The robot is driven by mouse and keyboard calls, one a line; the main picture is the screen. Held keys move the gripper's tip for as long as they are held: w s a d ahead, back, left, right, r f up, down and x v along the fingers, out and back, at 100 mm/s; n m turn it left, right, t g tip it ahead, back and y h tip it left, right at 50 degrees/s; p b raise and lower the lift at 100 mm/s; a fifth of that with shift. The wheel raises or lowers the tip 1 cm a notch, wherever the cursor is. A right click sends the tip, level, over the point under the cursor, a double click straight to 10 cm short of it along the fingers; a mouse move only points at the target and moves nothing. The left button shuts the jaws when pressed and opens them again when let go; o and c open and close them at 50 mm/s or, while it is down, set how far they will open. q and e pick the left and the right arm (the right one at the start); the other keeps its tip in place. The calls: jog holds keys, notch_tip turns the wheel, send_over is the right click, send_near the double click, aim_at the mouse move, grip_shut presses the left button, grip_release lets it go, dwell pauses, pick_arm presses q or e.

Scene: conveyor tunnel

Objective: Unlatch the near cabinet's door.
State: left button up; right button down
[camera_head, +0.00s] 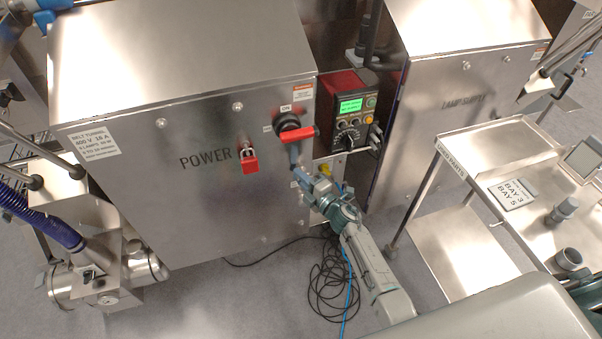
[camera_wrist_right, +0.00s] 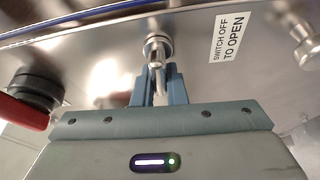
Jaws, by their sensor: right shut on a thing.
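The near cabinet (camera_head: 190,75) is a steel box marked POWER, with its door (camera_head: 200,200) facing me and looking closed. My right gripper (camera_head: 296,166) is at the right part of the door, below the rotary switch. In the right wrist view the gripper (camera_wrist_right: 157,85) is shut on the small metal latch (camera_wrist_right: 157,46), whose tab hangs between the blue fingers. The rotary switch's red handle (camera_head: 296,135) lies about level; it also shows in the right wrist view (camera_wrist_right: 22,112). A label (camera_wrist_right: 230,38) reads SWITCH OFF TO OPEN. My left gripper is not visible.
A red padlock (camera_head: 250,162) hangs on the door left of the switch. A red control box (camera_head: 347,112) with a green screen stands right of the cabinet. A steel cart (camera_head: 500,150) and the LAMP SUPPLY cabinet (camera_head: 450,85) are at the right. Black cable (camera_head: 325,290) lies coiled on the floor.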

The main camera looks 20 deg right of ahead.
jog(key=shift+f+n+p, duration=0.1)
jog(key=shift+n+p, duration=0.2)
jog(key=shift+n, duration=0.2)
jog(key=c, duration=1.5)
grip_release()
jog(key=shift+o, duration=0.2)
jog(key=b+v, duration=0.1)
jog(key=v, duration=0.9)
jog(key=shift+s+d+r, duration=0.2)
jog(key=shift+s, duration=0.15)
